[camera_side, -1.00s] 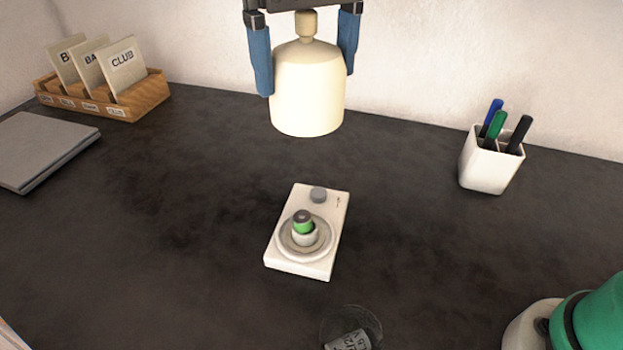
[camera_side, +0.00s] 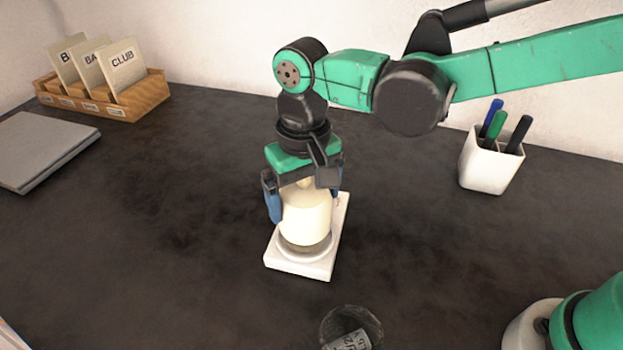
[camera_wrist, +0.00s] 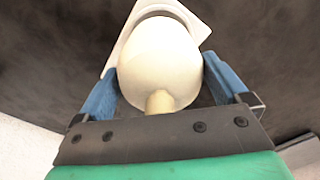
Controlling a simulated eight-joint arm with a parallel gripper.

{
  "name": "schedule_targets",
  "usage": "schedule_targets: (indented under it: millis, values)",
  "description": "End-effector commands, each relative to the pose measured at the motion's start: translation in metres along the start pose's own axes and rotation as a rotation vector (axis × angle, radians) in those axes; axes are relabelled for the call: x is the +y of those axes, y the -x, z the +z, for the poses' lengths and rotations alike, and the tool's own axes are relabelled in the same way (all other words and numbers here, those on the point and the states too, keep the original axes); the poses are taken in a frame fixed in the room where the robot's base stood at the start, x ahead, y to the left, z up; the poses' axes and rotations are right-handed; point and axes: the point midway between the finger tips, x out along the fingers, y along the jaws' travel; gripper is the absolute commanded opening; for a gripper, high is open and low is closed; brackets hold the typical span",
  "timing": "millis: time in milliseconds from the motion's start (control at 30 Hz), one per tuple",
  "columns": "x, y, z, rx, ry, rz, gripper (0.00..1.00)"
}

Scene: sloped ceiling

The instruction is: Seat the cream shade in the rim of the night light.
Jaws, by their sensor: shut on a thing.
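The cream shade (camera_side: 306,216) is a domed cup with a knob on top, upright over the round rim (camera_side: 305,252) of the night light. The night light's white base (camera_side: 300,268) lies flat on the dark table. My gripper (camera_side: 306,212) points down with its blue fingers on either side of the shade, shut on it. In the wrist view the shade (camera_wrist: 160,62) sits between the blue fingers, over the white base (camera_wrist: 190,12). The shade's lower edge is at the rim; I cannot tell whether it is fully seated. The green bulb is hidden.
A wooden card box (camera_side: 110,100) and a grey slab (camera_side: 42,148) stand at the left. A white pen cup (camera_side: 488,165) stands at the right. A dark round dish (camera_side: 352,328) with a label lies near the front. The table around the night light is clear.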

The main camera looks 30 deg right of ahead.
Motion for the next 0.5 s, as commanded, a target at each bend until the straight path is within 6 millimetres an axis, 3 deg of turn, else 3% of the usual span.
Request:
schedule_targets:
  millis: [200,500]
  values:
    - [0.000,-0.027,0.000,0.000,0.000,0.000,0.42]
    - [0.000,-0.029,0.000,0.000,0.000,0.000,0.42]
